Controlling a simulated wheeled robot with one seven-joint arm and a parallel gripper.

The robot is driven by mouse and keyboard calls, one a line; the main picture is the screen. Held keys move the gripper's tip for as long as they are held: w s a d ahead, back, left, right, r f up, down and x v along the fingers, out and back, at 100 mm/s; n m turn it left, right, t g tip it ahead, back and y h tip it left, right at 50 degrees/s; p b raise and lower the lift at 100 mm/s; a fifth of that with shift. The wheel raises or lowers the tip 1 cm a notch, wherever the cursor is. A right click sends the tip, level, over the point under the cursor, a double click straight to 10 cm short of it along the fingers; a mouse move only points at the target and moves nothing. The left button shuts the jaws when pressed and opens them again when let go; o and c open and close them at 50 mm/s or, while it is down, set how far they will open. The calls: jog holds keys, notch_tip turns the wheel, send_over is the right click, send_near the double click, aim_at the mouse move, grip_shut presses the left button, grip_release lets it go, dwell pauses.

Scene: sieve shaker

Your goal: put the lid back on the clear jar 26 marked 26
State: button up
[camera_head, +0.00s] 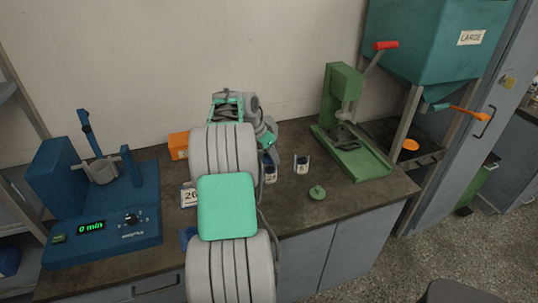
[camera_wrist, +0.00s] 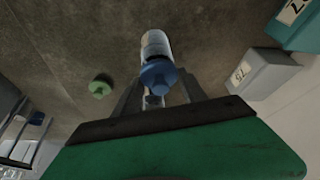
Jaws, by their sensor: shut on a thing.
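My gripper (camera_wrist: 160,78) is shut on a blue lid (camera_wrist: 158,74), with a finger on each side of it. A pale, clear-walled jar (camera_wrist: 155,42) shows just beyond the lid. I cannot tell whether the lid touches that jar, and no number on it is readable here. In the head view my arm hides the gripper's fingertips and the lid. A small jar with dark contents (camera_head: 270,174) stands beside the arm there. A white label marked 26 (camera_head: 190,197) shows at the arm's left edge, and the arm partly hides what carries it.
A green lid (camera_head: 317,193) lies on the bench (camera_head: 360,205), near another small jar (camera_head: 302,164). A green press (camera_head: 350,150) stands at right, a blue machine (camera_head: 100,215) at left, and an orange box (camera_head: 178,145) behind. Labelled containers (camera_wrist: 262,73) flank the wrist view's right.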

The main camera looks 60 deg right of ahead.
jog(key=o, duration=1.4)
jog(key=shift+o, duration=0.2)
jog(key=o, duration=0.4)
jog(key=shift+o, duration=0.2)
jog(key=shift+r+p, duration=2.6)
jog(key=shift+r, duration=0.95)
jog(key=shift+c, duration=0.6)
